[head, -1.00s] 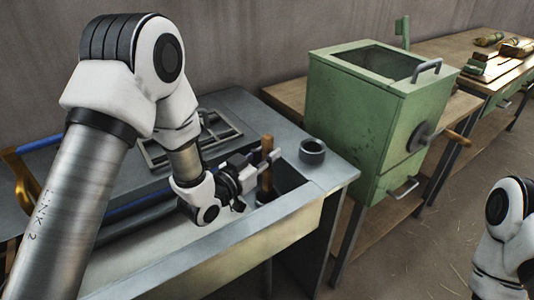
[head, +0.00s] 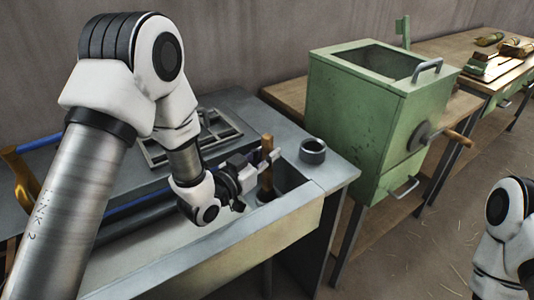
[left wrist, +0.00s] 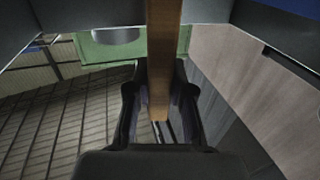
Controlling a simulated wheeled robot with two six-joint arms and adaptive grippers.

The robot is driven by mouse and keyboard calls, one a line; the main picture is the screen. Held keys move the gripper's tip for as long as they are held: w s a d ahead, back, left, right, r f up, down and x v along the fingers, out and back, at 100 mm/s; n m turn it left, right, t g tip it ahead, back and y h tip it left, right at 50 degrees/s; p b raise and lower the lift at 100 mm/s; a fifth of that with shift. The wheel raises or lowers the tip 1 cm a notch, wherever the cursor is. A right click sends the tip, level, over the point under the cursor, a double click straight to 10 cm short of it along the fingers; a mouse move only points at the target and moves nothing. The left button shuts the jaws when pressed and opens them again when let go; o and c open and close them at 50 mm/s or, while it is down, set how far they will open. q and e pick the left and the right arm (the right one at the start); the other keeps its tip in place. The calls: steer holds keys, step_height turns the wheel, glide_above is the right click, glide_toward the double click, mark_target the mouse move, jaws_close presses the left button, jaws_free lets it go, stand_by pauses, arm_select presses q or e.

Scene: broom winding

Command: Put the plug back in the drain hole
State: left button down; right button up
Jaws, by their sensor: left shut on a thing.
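The plug is a wooden stick (head: 267,147) standing roughly upright at the grey basin (head: 292,180) in the right end of the metal bench. My left gripper (head: 262,167) is shut on it at mid-height. In the left wrist view the plug (left wrist: 163,55) comes down from the top edge and ends between the two dark fingers (left wrist: 160,100). The drain hole is not visible, and the plug's lower end is hidden in the head view. My right gripper is out of view; only part of my right arm shows at the lower right.
A grey ring-shaped cup (head: 312,151) stands on the bench right behind the basin. A grey metal frame (head: 195,138) lies at the back. A green box with a crank (head: 375,115) stands on a wooden table to the right.

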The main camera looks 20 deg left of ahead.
arm_select(q)
steer(key=shift+f+b, duration=0.4)
steer(key=shift+f, duration=0.15)
steer(key=c, duration=1.3)
jaws_free()
steer(key=shift+s, duration=0.1)
